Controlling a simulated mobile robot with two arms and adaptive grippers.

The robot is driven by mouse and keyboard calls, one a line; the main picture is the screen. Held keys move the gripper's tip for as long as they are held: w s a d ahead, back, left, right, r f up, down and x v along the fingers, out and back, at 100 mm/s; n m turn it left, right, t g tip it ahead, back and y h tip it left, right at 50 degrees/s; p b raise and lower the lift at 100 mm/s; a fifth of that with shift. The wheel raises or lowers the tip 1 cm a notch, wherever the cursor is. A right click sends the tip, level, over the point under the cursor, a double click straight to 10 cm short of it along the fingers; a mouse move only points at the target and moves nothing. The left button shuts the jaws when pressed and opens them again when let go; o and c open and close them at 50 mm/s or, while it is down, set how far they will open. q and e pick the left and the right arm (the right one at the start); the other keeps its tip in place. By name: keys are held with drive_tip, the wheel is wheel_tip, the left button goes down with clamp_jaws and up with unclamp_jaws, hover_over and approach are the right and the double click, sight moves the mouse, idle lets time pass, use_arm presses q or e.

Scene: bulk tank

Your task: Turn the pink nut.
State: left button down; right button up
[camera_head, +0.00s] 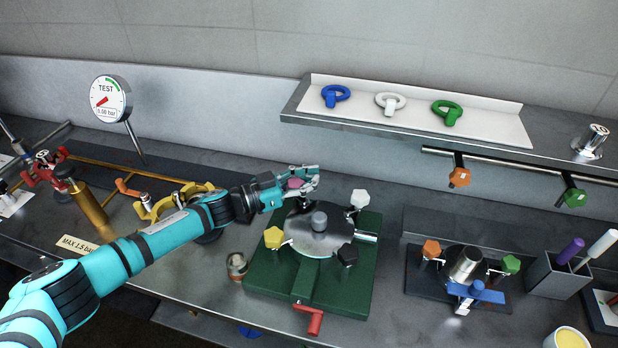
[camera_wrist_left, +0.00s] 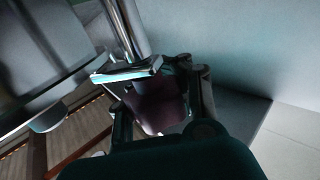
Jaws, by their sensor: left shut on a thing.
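The pink nut (camera_head: 295,184) is at the back left of a round metal lid (camera_head: 305,238) on a green base (camera_head: 270,285). My left gripper (camera_head: 308,180) reaches in from the left and is shut on the pink nut, partly covering it. In the left wrist view the nut (camera_wrist_left: 158,108) shows dark and pinkish between the fingers (camera_wrist_left: 160,95). White (camera_head: 360,198), yellow (camera_head: 273,237) and black (camera_head: 347,254) nuts sit around the lid. My right gripper is not in view.
A shelf (camera_head: 400,120) with blue, white and green rings is behind. A smaller fixture (camera_head: 465,265) and a pen holder (camera_head: 555,278) stand on the right. A pressure gauge (camera_head: 108,98) stands at the back left. A small metal cup (camera_head: 237,266) is beside the green base.

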use_arm(q)
drive_tip(key=shift+s+m+g+h+b, duration=0.25)
drive_tip(key=shift+m+g+h+b, duration=0.25)
drive_tip(key=shift+m+g+b, duration=0.65)
drive_tip(key=shift+g, duration=0.35)
drive_tip(key=shift+p, duration=0.3)
drive_tip(key=c, duration=1.2)
unclamp_jaws()
drive_tip(key=v, duration=0.7)
drive_tip(key=shift+s+a, duration=0.1)
drive_tip(key=shift+a, duration=0.15)
